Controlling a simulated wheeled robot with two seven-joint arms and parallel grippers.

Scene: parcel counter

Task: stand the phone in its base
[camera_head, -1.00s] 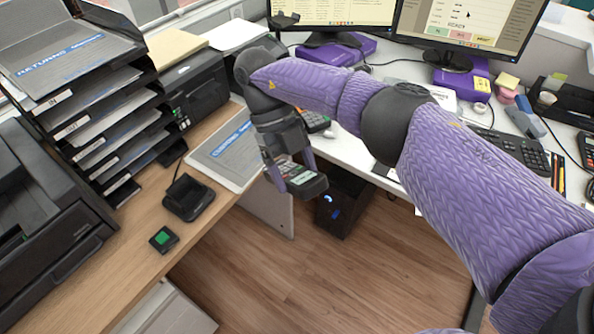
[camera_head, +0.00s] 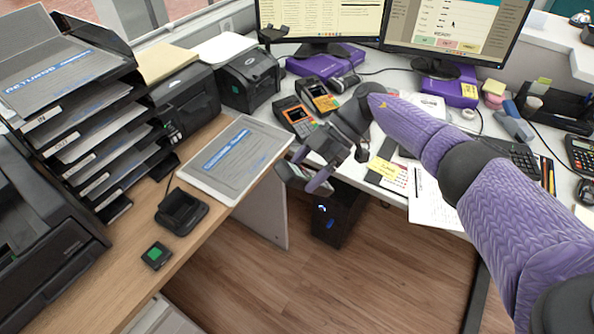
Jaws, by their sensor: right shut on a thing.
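The phone's base (camera_head: 181,212) is a small black cradle standing empty on the wooden counter at left. My right gripper (camera_head: 306,176) is in the middle of the view, beyond and to the right of the base, over the gap between the wooden counter and the white desk. It is shut on the phone (camera_head: 291,173), a dark grey handset held tilted in the air. The fingers hide part of the phone, and its keys cannot be made out. My left gripper is not in view.
Black letter trays (camera_head: 85,130) rise at left. Card terminals (camera_head: 295,117) stand on the white desk.

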